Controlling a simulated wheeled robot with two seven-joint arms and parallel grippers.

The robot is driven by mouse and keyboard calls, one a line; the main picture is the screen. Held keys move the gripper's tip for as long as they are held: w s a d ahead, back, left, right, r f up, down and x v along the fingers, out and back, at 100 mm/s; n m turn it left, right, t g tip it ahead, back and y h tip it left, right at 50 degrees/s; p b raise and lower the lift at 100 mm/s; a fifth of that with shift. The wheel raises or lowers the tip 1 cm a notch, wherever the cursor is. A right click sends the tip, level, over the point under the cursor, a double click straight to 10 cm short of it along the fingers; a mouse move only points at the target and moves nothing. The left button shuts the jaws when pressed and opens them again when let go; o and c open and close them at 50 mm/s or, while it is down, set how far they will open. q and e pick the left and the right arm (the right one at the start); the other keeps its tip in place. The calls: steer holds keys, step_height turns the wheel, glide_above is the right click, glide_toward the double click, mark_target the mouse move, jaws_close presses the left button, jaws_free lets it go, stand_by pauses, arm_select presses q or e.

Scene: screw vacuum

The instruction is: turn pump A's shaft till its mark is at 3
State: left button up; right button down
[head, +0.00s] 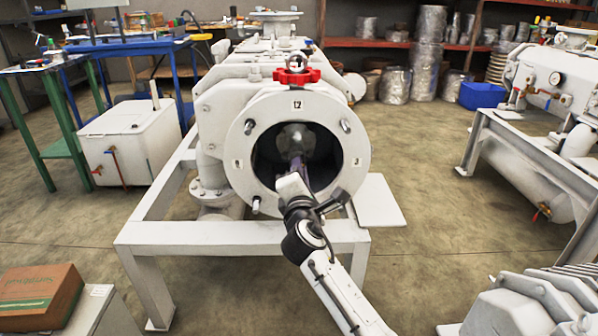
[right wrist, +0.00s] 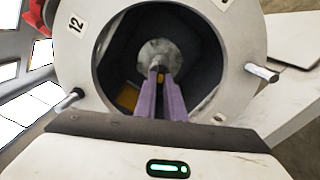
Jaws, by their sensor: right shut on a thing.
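Pump A (head: 246,150) is the white machine ahead, with a round flange. Plates on the flange read 12 at the top, with one (head: 358,163) on the right and one (head: 237,163) on the left too small to read surely. The grey shaft (head: 293,136) sits inside the dark opening; it also shows in the right wrist view (right wrist: 158,53). My right gripper (head: 296,156) reaches into the opening, its purple fingers (right wrist: 160,80) shut on the shaft end. A small orange spot shows between the fingertips; I cannot tell whether it is the mark. My left gripper is not in view.
Studs (head: 346,126) stick out of the flange around the opening. A white frame (head: 240,235) carries the pump. Another pump (head: 555,85) stands at the right, and a brown box (head: 40,296) at front left.

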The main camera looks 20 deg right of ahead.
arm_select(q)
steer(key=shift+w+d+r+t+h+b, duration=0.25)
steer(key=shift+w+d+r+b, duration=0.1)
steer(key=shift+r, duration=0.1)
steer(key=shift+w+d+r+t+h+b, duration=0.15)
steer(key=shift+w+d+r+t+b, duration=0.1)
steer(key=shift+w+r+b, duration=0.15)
arm_select(e)
steer(key=m, duration=0.5)
steer(key=shift+f, duration=0.2)
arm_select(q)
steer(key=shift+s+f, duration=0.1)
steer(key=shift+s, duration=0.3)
arm_select(e)
steer(key=c, duration=1.8)
jaws_free()
steer(key=shift+c, duration=0.2)
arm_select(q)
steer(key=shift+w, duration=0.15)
arm_select(e)
steer(key=shift+r, duration=0.1)
